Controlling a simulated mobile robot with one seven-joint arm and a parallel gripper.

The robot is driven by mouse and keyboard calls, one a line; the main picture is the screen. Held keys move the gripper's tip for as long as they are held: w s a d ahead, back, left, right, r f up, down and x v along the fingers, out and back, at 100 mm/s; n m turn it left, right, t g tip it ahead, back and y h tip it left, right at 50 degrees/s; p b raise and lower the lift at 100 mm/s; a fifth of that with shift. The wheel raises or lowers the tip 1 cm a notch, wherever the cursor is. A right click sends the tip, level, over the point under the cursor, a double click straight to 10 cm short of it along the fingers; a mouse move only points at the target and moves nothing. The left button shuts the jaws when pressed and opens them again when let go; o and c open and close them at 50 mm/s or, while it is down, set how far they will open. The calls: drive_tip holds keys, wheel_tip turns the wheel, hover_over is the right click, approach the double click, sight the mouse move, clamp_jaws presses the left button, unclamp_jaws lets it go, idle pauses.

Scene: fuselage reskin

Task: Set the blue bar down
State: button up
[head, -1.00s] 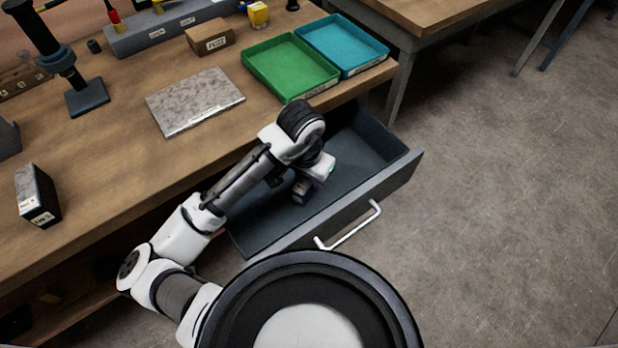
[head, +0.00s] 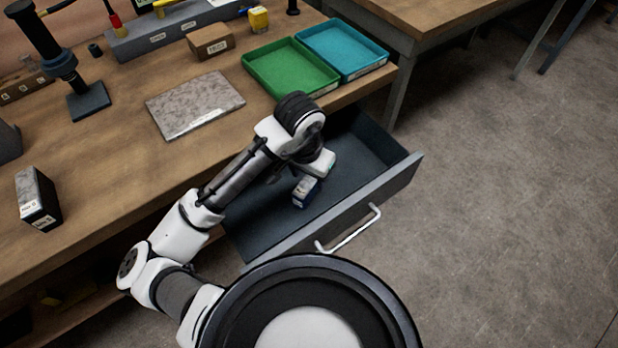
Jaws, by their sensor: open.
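The blue bar (head: 306,192) is in the open grey drawer (head: 365,152), seen end-on as a small dark blue block with a pale label. It appears to rest on the drawer floor, though its far part is hidden by my wrist. My gripper (head: 318,164) is over the drawer, just above and behind the bar. Its white body shows, but the fingers are mostly hidden. It is open, and a small gap seems to lie between it and the bar.
The drawer's front with a white handle (head: 349,230) sticks out from the workbench. A green tray (head: 290,68) and a teal tray (head: 342,46) stand on the bench above it.

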sight(306, 184)
wheel_tip(306, 184, up, 9)
drive_tip(key=s+p, duration=0.1)
drive_tip(key=shift+a, duration=0.3)
drive_tip(key=shift+d, duration=0.1)
